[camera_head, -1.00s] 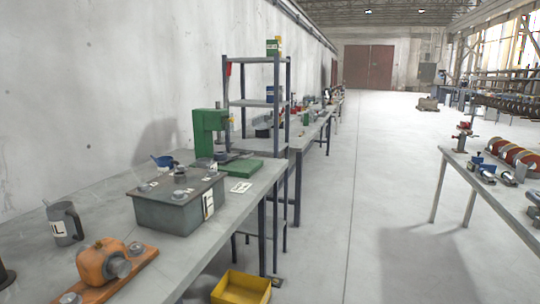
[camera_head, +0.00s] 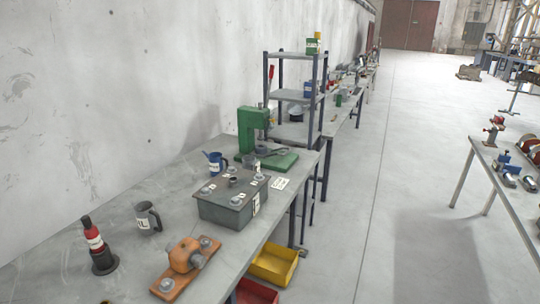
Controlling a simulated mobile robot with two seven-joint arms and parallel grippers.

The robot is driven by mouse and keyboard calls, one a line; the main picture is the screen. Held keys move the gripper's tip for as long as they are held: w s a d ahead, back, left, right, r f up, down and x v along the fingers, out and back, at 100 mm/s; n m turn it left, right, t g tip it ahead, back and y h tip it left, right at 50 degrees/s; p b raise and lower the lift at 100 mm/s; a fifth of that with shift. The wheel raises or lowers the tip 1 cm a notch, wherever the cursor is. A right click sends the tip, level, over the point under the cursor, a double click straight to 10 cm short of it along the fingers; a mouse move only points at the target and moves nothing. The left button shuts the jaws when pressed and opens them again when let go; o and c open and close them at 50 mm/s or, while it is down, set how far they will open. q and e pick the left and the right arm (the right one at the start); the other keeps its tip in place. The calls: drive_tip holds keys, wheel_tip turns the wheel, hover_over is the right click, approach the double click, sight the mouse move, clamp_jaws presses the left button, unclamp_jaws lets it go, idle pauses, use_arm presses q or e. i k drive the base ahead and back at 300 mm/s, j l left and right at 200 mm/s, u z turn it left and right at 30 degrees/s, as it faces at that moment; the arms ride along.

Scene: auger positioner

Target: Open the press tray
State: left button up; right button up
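A green press (camera_head: 255,138) stands on the workbench against the wall, at the far end of the near bench top. It has a tall column, a flat green base (camera_head: 283,161) and a grey round part (camera_head: 266,148) on the base. A thin dark lever or arm reaches right from that part. I cannot tell which part is the tray, or whether it is open. Neither of my grippers is in view.
A grey metal box (camera_head: 232,203) with round parts on its lid stands in front of the press. A grey mug (camera_head: 148,217), a red-black bottle (camera_head: 97,245) and an orange pump (camera_head: 184,254) are nearer. A yellow bin (camera_head: 273,265) sits below. The aisle floor (camera_head: 400,160) is clear.

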sight(262, 153)
drive_tip(key=i+l+u, duration=0.1)
drive_tip(key=u, duration=0.35)
drive_tip(key=i+l+u, duration=0.1)
drive_tip(key=u, duration=0.3)
drive_tip(key=i+l+u, duration=0.1)
drive_tip(key=u, duration=0.35)
drive_tip(key=i+l+u, duration=0.1)
drive_tip(key=l+u, duration=0.15)
drive_tip(key=l, duration=0.3)
drive_tip(key=l+u, duration=0.3)
drive_tip(key=l, duration=0.25)
drive_tip(key=l+u, duration=0.2)
drive_tip(key=l, duration=0.9)
drive_tip(key=i, duration=0.05)
